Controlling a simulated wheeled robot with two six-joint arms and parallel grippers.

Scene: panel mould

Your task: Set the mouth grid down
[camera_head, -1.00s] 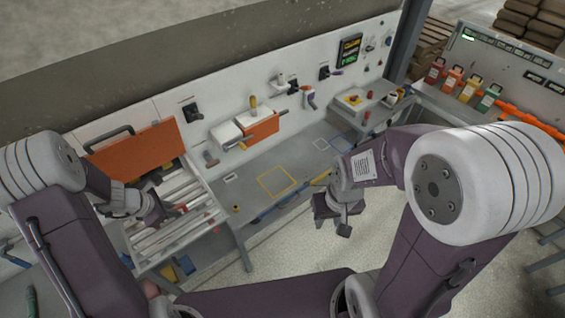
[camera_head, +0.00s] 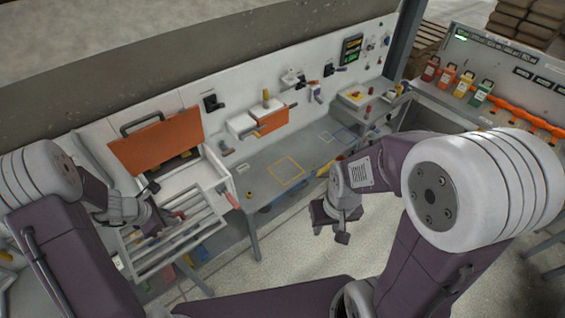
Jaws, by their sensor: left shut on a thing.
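The mouth grid (camera_head: 152,262) is a pale frame of parallel bars at the lower left of the head view. It is in front of a white box with a raised orange lid (camera_head: 158,147). The grid's front edge appears to be over the floor, clear of the bench. My right gripper (camera_head: 331,232) hangs over the floor in front of the bench, its fingers apart and nothing visible between them.
The grey bench has a yellow square outline (camera_head: 286,168) with clear surface around it. Orange and white boxes (camera_head: 268,121) are on the wall panel behind. A side stand (camera_head: 362,103) is at the bench's far right. Coloured bottles (camera_head: 465,82) stand on another bench.

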